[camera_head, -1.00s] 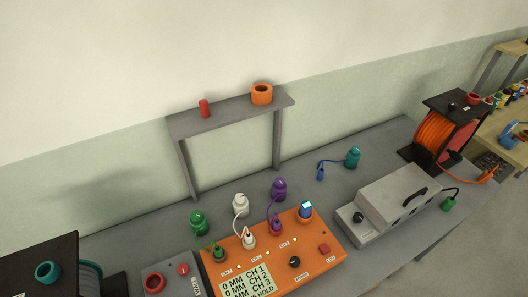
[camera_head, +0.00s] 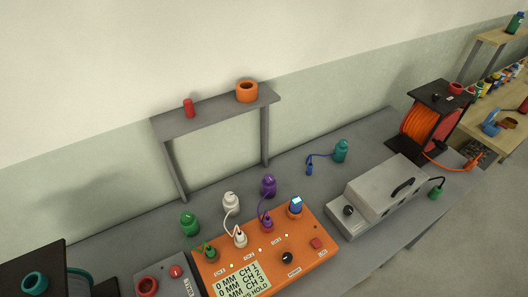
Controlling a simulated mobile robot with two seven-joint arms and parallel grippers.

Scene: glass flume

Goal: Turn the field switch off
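No label naming a field switch can be read. A small grey box (camera_head: 155,271) at the lower left carries a red knob (camera_head: 176,271), a red ring-shaped part (camera_head: 148,286) and a label too small to read. An orange console (camera_head: 318,257) beside it has a lit channel display, a black knob (camera_head: 286,257), a red button (camera_head: 316,243) and several plugged leads. A grey box with a sloped cover (camera_head: 375,187) to the right has a black knob (camera_head: 348,211) on its front. I cannot tell which control is the field switch. Neither gripper is in view.
A grey stand (camera_head: 215,113) at the back holds a red cylinder (camera_head: 188,107) and an orange ring (camera_head: 247,91). Green, white, purple and teal connectors stand on the grey bench (camera_head: 318,186). An orange cable reel (camera_head: 425,128) stands at the right, a dark reel (camera_head: 38,268) at the lower left.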

